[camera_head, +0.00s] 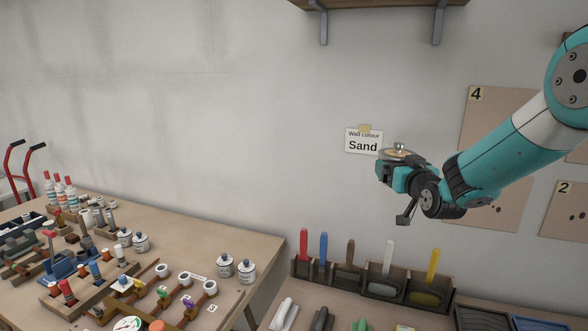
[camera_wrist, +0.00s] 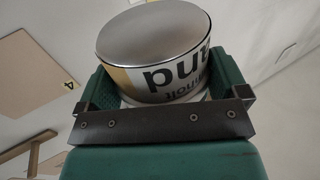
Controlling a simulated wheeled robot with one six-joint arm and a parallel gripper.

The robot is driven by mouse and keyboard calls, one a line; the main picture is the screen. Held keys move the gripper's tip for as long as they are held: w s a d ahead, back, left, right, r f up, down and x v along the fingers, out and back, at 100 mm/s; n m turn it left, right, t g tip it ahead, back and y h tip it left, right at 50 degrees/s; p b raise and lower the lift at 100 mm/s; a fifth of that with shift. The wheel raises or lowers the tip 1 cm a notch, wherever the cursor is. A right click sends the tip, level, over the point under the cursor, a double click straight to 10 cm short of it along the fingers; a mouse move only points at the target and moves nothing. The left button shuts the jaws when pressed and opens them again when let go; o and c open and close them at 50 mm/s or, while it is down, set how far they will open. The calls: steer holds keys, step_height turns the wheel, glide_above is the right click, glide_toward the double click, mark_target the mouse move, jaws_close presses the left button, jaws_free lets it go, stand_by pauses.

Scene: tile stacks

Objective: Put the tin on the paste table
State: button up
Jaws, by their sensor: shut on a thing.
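My gripper (camera_head: 393,172) is raised in front of the wall, above the bench with the upright tools. In the wrist view my gripper (camera_wrist: 165,95) is shut on a tin (camera_wrist: 155,38), its green jaws on either side. The tin has a plain metal end and a white label with dark letters, upside down in that view.
Small white tins (camera_head: 247,271), bottles (camera_head: 70,188) and racks crowd the left table; its back right part is clear. A bench at the lower right bears a tool holder (camera_head: 382,287) and trays (camera_head: 482,318). A "Sand" sign (camera_head: 363,142) hangs behind, with a shelf (camera_head: 375,4) above.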

steer(key=s+d+f+b, duration=0.1)
steer(key=s+f, duration=0.5)
steer(key=f, duration=0.5)
steer(key=s+d+f+h+b, duration=0.1)
steer(key=s+f, duration=0.5)
steer(key=f, duration=0.5)
steer(key=s+d+f+m+b, duration=0.1)
steer(key=s+d+f+b, duration=0.1)
steer(key=s+f, duration=0.4)
step_height(320, 180, down, 5)
steer(key=shift+s+f+h, duration=0.1)
steer(key=shift+s+h, duration=0.25)
steer(key=shift+h, duration=0.05)
